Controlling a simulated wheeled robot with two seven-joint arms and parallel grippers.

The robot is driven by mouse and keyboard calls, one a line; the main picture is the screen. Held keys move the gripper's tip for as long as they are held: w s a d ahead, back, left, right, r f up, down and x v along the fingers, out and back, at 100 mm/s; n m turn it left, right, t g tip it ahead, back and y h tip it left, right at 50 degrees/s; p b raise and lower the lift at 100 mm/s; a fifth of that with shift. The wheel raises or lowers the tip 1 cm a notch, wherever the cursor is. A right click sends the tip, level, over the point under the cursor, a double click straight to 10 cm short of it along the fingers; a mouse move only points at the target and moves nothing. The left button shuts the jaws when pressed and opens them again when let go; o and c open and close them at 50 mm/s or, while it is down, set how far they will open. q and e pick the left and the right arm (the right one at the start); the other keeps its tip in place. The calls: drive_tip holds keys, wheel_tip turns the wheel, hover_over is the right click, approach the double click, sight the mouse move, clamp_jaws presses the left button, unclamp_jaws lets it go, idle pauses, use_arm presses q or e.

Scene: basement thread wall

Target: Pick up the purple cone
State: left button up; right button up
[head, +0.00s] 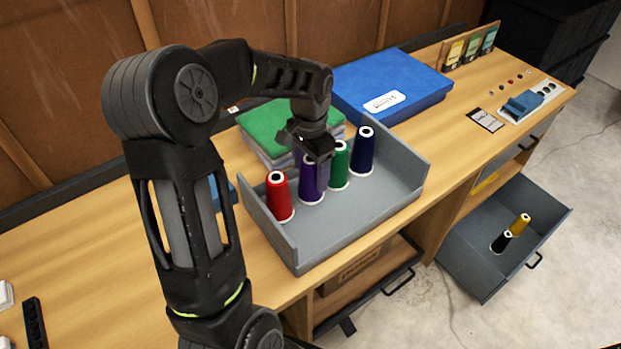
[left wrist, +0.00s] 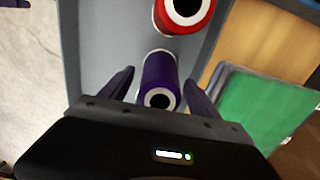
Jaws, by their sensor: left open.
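The purple cone (head: 312,186) stands upright in a grey open tray (head: 352,224) on the workbench, between the red cone (head: 279,198) and the green cone (head: 339,168). A dark blue cone (head: 363,152) stands beyond the green one. My left gripper (head: 314,152) is just above the purple cone and hides part of its top. In the left wrist view the purple cone (left wrist: 160,80) lies between the open, dark fingers (left wrist: 160,90), with a visible gap to each side. The red cone (left wrist: 184,10) shows at the top edge. My right gripper is not in view.
A green-topped stack (head: 262,128) lies behind the tray, close to my left wrist. A blue box (head: 391,82) is at the back. An open drawer (head: 478,262) at lower right holds a black and a yellow cone.

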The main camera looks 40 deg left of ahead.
use_arm(q)
drive_tip(key=shift+c, duration=0.3)
clamp_jaws()
idle(0.5)
